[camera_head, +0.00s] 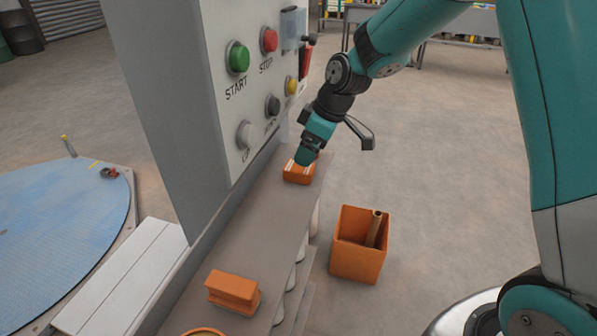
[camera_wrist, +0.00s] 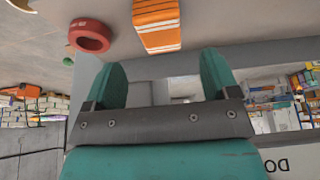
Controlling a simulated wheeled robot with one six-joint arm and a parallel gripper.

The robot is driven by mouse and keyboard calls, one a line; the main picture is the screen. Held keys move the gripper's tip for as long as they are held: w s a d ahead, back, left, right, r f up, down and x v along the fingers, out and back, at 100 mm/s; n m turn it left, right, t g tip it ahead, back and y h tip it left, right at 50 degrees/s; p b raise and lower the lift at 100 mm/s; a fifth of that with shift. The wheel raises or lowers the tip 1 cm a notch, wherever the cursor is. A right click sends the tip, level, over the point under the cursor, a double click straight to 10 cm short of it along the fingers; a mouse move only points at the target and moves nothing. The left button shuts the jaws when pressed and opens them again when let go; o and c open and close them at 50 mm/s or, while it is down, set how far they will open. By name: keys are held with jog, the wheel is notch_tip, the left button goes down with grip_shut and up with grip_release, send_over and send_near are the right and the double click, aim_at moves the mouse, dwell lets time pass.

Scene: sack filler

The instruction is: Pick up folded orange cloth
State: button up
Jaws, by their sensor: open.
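The folded orange cloth (camera_head: 299,176) has white stripes. It lies on the grey ledge below the control panel, partly hidden by my gripper (camera_head: 306,156) in the head view. In the wrist view, the cloth (camera_wrist: 157,26) is at the top middle, beyond the fingertips and roughly in line with the gap between them. My gripper (camera_wrist: 160,62) is open, with two teal fingers apart and nothing between them. Whether a finger touches the cloth in the head view I cannot tell.
An orange notched block (camera_head: 232,289) lies nearer on the ledge. A red ring (camera_wrist: 90,36) lies beside the cloth in the wrist view. An orange bin (camera_head: 358,262) holding a tube stands on the floor right of the ledge. The panel (camera_head: 245,105) with buttons rises close left of my gripper.

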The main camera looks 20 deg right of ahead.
aim_at(299, 171)
jog(key=x, duration=0.6)
jog(key=shift+s+d+f, duration=0.1)
jog(key=shift+s+f, duration=0.05)
jog(key=shift+f, duration=0.2)
jog(key=shift+c, duration=0.5)
jog(key=c, duration=0.9)
